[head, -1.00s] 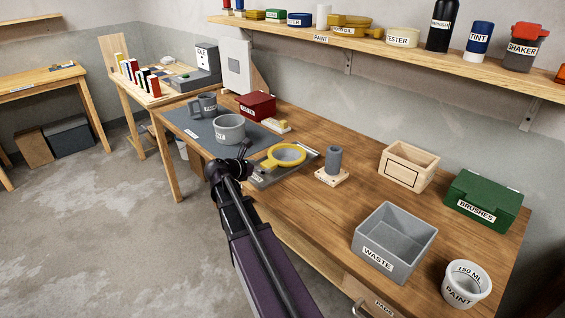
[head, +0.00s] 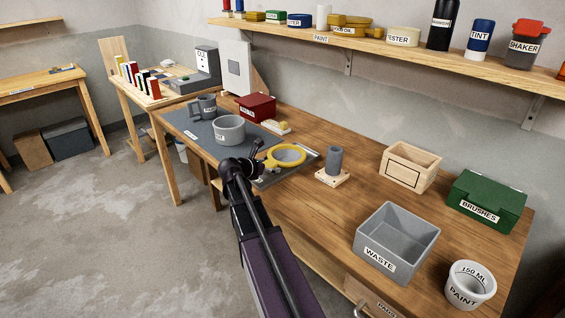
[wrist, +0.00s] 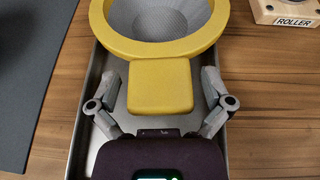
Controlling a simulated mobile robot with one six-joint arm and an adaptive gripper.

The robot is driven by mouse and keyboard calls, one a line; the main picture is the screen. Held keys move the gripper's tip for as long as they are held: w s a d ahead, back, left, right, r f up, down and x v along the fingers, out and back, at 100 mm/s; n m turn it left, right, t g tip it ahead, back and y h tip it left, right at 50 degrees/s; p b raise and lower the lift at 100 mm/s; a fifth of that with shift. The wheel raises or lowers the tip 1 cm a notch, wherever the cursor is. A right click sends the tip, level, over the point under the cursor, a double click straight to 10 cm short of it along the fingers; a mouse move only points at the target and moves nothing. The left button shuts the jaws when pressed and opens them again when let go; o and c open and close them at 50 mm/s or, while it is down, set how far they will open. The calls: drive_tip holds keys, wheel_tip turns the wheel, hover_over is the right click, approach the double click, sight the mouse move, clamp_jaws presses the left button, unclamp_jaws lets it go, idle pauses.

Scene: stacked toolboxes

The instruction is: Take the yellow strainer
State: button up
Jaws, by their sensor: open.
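The yellow strainer (head: 287,154) lies on a grey metal tray (head: 309,158) on the wooden workbench. It has a round rim, a mesh bowl and a short, flat handle. In the wrist view, the strainer (wrist: 159,42) is at the top with its handle toward me. My gripper (head: 257,152) is at the handle end of the strainer in the head view. In the wrist view, my gripper (wrist: 166,90) is open, with one finger on each side of the handle. A gap shows between each finger and the handle.
A roller block (head: 333,167) stands right of the tray. A grey pot (head: 229,129) and a mug (head: 203,106) stand on the dark mat (head: 185,122) to the left. A waste bin (head: 397,243) is nearer on the right, with bare bench between.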

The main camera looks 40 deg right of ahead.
drive_tip(key=shift+d+f, duration=0.2)
drive_tip(key=shift+d, duration=0.3)
drive_tip(key=c, duration=1.1)
